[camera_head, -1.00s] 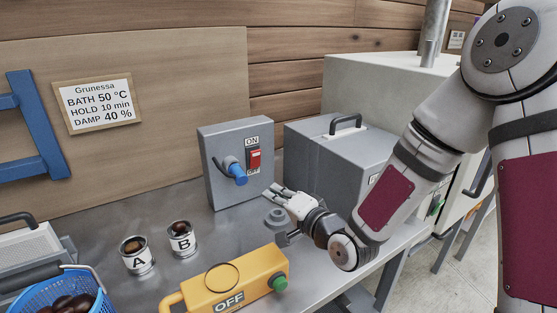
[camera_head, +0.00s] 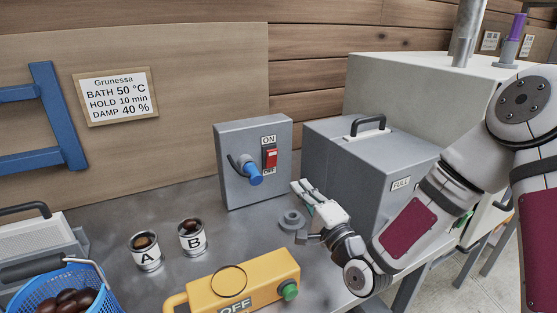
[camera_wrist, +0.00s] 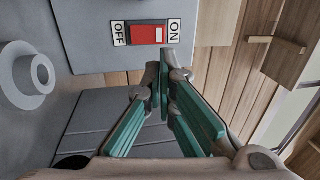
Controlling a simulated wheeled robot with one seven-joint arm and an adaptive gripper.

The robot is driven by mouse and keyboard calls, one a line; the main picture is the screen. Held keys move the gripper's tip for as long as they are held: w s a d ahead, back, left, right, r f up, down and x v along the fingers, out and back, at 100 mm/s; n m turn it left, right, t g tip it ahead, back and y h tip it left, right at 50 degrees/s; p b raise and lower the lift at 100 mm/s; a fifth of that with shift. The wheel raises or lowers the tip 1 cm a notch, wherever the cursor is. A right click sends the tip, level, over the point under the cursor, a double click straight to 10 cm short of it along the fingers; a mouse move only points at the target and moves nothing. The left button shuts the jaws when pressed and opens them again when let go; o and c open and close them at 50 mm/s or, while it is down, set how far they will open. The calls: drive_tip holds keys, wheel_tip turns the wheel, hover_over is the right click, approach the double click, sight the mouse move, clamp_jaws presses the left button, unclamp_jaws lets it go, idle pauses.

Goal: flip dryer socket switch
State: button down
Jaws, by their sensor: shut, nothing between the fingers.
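The grey socket box (camera_head: 232,135) stands on the metal bench against the wall. Its red rocker switch (camera_head: 270,158) sits between an ON label above and an OFF label below; which side is pressed in I cannot tell. A blue plug (camera_head: 254,175) sticks out to the switch's lower left. My gripper (camera_head: 298,186) is in front of the box's lower right edge, apart from the switch. In the wrist view, the red switch (camera_wrist: 146,35) lies beyond my gripper's teal-padded fingers (camera_wrist: 164,78), up and left of their tips. The fingers are shut and empty.
A grey round fitting (camera_head: 292,219) stands on the bench just left of my gripper. A yellow control box (camera_head: 205,292) with a green button is in front. Cups A (camera_head: 146,257) and B (camera_head: 193,243) stand left. A grey handled case (camera_head: 330,160) is close behind my arm.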

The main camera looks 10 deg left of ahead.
sight(273, 153)
drive_tip(key=x, duration=1.3)
drive_tip(key=shift+w+a+r+g+p, duration=0.2)
drive_tip(key=shift+r+g+p, duration=0.1)
drive_tip(key=shift+r+p, duration=0.1)
drive_tip(key=shift+w+h, duration=0.1)
drive_tip(key=shift+h, duration=0.2)
drive_tip(key=shift+f, duration=0.25)
